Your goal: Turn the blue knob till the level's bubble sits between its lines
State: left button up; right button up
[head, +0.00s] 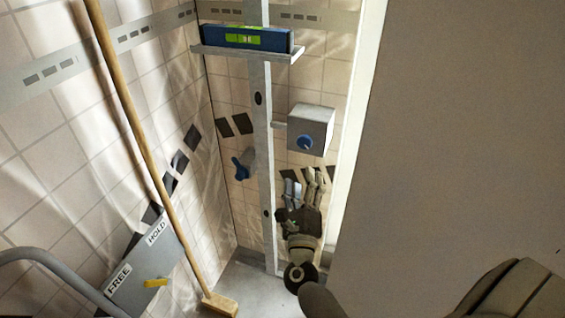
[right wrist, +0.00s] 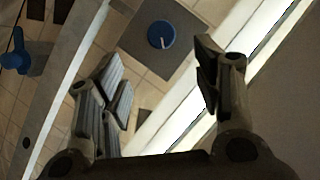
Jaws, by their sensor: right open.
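A round blue knob (head: 305,142) with a pale pointer line sits on the front of a grey box (head: 317,119); it also shows in the right wrist view (right wrist: 161,35). The blue level (head: 219,37) with a green vial (head: 243,38) lies on a metal shelf (head: 248,54) high on the post. The bubble is too small to place against the lines. My right gripper (head: 303,180) is open and empty, below the box in the head view. In the right wrist view the knob lies beyond the open fingers (right wrist: 162,72), not touched. My left gripper is not in view.
A second blue, winged handle (head: 240,167) is left of the metal post (head: 264,130). A wooden broom (head: 140,135) leans at the left. A grey panel (head: 147,268) marked FREE and HOLD has a yellow lever (head: 155,283). A plain wall (head: 455,140) fills the right.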

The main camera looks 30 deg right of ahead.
aim_at(305, 144)
jog(key=p+x, duration=0.2)
jog(key=x, duration=0.7)
jog(key=shift+w+d+r, duration=0.15)
jog(key=shift+d+r, duration=0.05)
jog(key=shift+w+d+r, duration=0.1)
jog(key=shift+w+d, duration=0.3)
jog(key=shift+w, duration=0.15)
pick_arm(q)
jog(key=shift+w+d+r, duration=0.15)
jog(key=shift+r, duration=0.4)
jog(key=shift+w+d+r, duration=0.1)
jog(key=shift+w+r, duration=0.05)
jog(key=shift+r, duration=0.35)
pick_arm(e)
jog(key=shift+c, duration=0.4)
